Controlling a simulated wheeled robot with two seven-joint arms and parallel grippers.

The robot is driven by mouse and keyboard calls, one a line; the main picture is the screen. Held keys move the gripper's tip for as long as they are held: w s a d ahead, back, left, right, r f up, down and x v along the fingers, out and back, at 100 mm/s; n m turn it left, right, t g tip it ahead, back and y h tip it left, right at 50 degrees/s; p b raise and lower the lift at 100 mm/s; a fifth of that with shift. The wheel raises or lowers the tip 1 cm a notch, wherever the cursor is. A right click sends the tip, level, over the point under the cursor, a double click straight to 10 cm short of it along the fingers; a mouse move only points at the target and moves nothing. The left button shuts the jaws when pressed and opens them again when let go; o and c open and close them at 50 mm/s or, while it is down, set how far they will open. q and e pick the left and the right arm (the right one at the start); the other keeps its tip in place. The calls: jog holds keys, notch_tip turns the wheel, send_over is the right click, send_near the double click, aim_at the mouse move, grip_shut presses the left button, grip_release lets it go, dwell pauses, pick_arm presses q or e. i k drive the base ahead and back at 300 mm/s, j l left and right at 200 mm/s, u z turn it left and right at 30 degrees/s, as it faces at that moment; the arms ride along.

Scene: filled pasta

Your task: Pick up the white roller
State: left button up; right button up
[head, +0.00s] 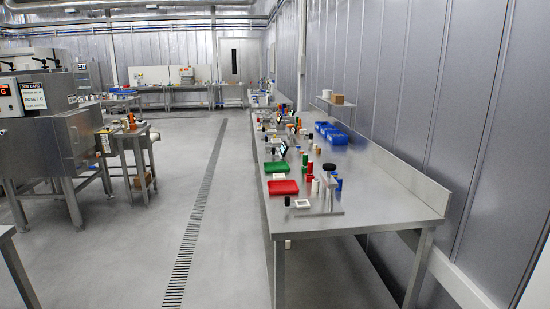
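A small white upright cylinder (315,186), which may be the white roller, stands on the long steel bench (385,205) to the right, close to a red cylinder (309,178). It is too small and far away to be sure what it is. Neither of my grippers is in view.
The bench also carries a red tray (283,187), a green tray (277,167), blue bins (331,133) and several small items. Its near right end is bare. A steel machine (50,140) stands at the left. The grey floor (140,240) between is clear, with a drain grate (196,220).

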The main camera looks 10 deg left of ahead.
aim_at(315, 184)
jog(key=i+j+u, duration=0.6)
jog(key=i+j, duration=0.2)
jog(key=i+j+u, duration=0.35)
jog(key=i+u, duration=0.3)
jog(key=i, duration=0.25)
jog(key=i+z, duration=0.25)
jog(key=i, duration=0.25)
jog(key=i+z, duration=0.3)
jog(key=i, duration=0.25)
jog(key=i+j+z, duration=0.25)
jog(key=i, duration=0.25)
jog(key=i+l+z, duration=0.1)
jog(key=z, duration=0.3)
jog(key=i+z, duration=0.55)
jog(key=z, duration=0.25)
jog(key=i+j+z, duration=0.15)
jog(key=z, duration=0.3)
jog(key=i+z, duration=0.45)
